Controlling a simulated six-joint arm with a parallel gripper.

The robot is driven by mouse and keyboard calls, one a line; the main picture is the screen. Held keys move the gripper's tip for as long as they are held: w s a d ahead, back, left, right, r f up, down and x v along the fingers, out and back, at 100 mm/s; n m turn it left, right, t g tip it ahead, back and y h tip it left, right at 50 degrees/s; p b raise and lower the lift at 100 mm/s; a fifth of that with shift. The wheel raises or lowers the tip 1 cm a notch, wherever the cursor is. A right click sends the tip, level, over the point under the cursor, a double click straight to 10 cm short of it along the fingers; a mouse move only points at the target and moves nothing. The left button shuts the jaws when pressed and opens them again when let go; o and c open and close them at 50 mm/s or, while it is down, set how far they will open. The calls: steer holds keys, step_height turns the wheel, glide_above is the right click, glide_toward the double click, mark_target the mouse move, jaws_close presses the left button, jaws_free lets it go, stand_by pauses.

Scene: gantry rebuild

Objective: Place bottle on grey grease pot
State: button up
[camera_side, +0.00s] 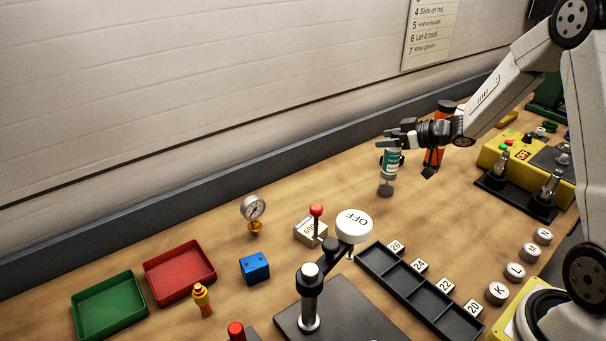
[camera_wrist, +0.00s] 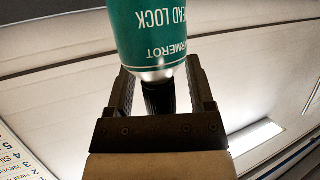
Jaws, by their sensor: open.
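The bottle (camera_side: 392,161) has a green and white label and appears upright at the back right of the bench in the side view. Directly beneath it is a short grey cylinder (camera_side: 386,189), which looks like the grey grease pot; the contact between them is too small to be sure of. My gripper (camera_side: 396,142) is open at the bottle's upper part. In the wrist view, the bottle (camera_wrist: 158,30) shows a green label and a black cap. The cap is between the open fingers of my gripper (camera_wrist: 160,82), with gaps at both sides. The pot is hidden there.
A yellow control box (camera_side: 494,152) is to the right. Bare bench lies left of the bottle.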

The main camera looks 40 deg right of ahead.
steer(key=shift+r, duration=0.1)
steer(key=shift+s+d+r, duration=0.1)
steer(key=shift+s, duration=0.05)
steer(key=v, duration=1.1)
steer(key=shift+s+d, duration=0.15)
steer(key=shift+s, duration=0.1)
steer(key=w+a+f+m+g+h, duration=0.2)
steer(key=a+f+m+h, duration=0.1)
steer(key=a+h, duration=0.3)
steer(key=s+a+f+g, duration=0.2)
steer(key=s+a+g, duration=0.2)
steer(key=s+a, duration=0.2)
steer(key=s+a+f+m+g+y, duration=0.1)
steer(key=s+a+f+g, duration=0.2)
steer(key=s+a, duration=0.3)
steer(key=shift+s+a+g, duration=0.35)
steer(key=shift+a+g, duration=0.05)
steer(key=shift+a, duration=0.45)
